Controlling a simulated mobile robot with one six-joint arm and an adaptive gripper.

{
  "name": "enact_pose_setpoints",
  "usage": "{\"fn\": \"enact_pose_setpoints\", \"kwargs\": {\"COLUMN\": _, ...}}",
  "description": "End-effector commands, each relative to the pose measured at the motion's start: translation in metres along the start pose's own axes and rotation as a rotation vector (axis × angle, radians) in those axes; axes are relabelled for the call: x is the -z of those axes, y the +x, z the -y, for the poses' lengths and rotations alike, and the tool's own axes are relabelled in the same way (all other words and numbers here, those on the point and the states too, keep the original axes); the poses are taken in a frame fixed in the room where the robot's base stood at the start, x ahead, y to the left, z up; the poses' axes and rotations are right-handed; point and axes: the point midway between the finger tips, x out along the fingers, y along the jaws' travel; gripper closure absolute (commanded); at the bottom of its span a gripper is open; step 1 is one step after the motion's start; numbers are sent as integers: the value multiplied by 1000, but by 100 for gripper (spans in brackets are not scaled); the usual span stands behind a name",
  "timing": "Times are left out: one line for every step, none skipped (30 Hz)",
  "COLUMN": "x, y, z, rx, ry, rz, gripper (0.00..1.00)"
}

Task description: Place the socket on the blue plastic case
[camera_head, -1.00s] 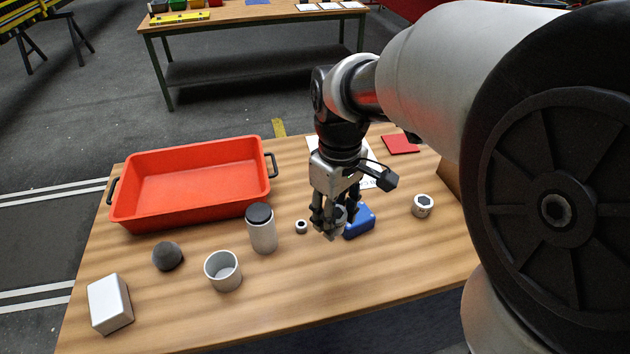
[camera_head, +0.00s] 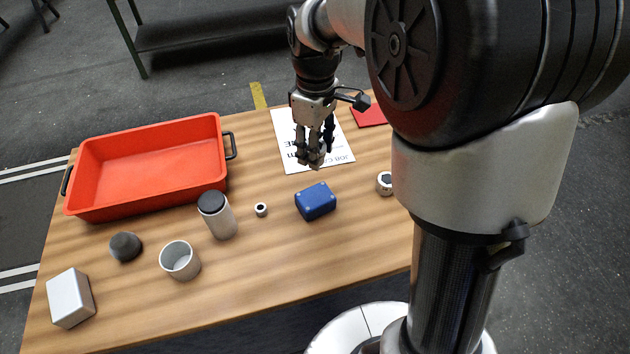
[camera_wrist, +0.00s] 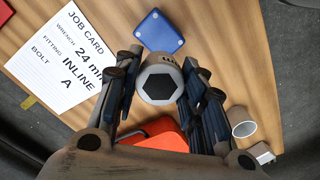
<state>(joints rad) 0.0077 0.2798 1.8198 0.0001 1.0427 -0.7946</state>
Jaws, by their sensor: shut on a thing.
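My gripper (camera_head: 313,158) is shut on a grey round socket with a dark hexagonal opening (camera_wrist: 159,82). The socket shows clearly between the fingers in the wrist view; in the head view the fingers mostly hide it. The gripper hangs in the air, over the printed job card in the head view. The blue plastic case (camera_head: 316,201) lies on the wooden table, in front of the gripper and apart from it. Its top is bare. The case also shows beyond the socket in the wrist view (camera_wrist: 158,31).
A small socket (camera_head: 261,210) lies left of the case, another (camera_head: 385,183) to its right. The job card (camera_head: 288,132) lies behind the case.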

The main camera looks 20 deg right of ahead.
Motion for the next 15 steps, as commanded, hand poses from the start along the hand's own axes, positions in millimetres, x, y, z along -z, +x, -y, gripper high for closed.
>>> {"fn": "enact_pose_setpoints", "kwargs": {"x": -1, "y": 18, "z": 0, "rx": 3, "ry": 0, "rz": 3, "gripper": 91}}
{"fn": "enact_pose_setpoints", "kwargs": {"x": -1, "y": 26, "z": 1, "rx": 3, "ry": 0, "rz": 3, "gripper": 91}}
{"fn": "enact_pose_setpoints", "kwargs": {"x": -1, "y": 37, "z": 1, "rx": 3, "ry": 1, "rz": 3, "gripper": 91}}
{"fn": "enact_pose_setpoints", "kwargs": {"x": 0, "y": 45, "z": 0, "rx": 3, "ry": 1, "rz": 3, "gripper": 91}}
{"fn": "enact_pose_setpoints", "kwargs": {"x": -1, "y": 52, "z": 1, "rx": 3, "ry": 1, "rz": 3, "gripper": 91}}
{"fn": "enact_pose_setpoints", "kwargs": {"x": 0, "y": 61, "z": 0, "rx": 2, "ry": 1, "rz": 2, "gripper": 91}}
{"fn": "enact_pose_setpoints", "kwargs": {"x": 0, "y": 67, "z": 0, "rx": 2, "ry": 1, "rz": 2, "gripper": 91}}
{"fn": "enact_pose_setpoints", "kwargs": {"x": 0, "y": 72, "z": 0, "rx": 1, "ry": 1, "rz": 2, "gripper": 91}}
{"fn": "enact_pose_setpoints", "kwargs": {"x": 0, "y": 78, "z": 0, "rx": 1, "ry": 1, "rz": 1, "gripper": 91}}
{"fn": "enact_pose_setpoints", "kwargs": {"x": 0, "y": 81, "z": 0, "rx": 0, "ry": 1, "rz": 0, "gripper": 91}}
{"fn": "enact_pose_setpoints", "kwargs": {"x": 0, "y": 84, "z": 0, "rx": 0, "ry": 1, "rz": 0, "gripper": 91}}
{"fn": "enact_pose_setpoints", "kwargs": {"x": 0, "y": 87, "z": 0, "rx": 0, "ry": 1, "rz": 0, "gripper": 91}}
{"fn": "enact_pose_setpoints", "kwargs": {"x": 0, "y": 88, "z": 0, "rx": -1, "ry": 1, "rz": 0, "gripper": 91}}
{"fn": "enact_pose_setpoints", "kwargs": {"x": 0, "y": 89, "z": 0, "rx": -1, "ry": 1, "rz": -1, "gripper": 91}}
{"fn": "enact_pose_setpoints", "kwargs": {"x": 0, "y": 92, "z": 0, "rx": -1, "ry": 1, "rz": -1, "gripper": 91}}
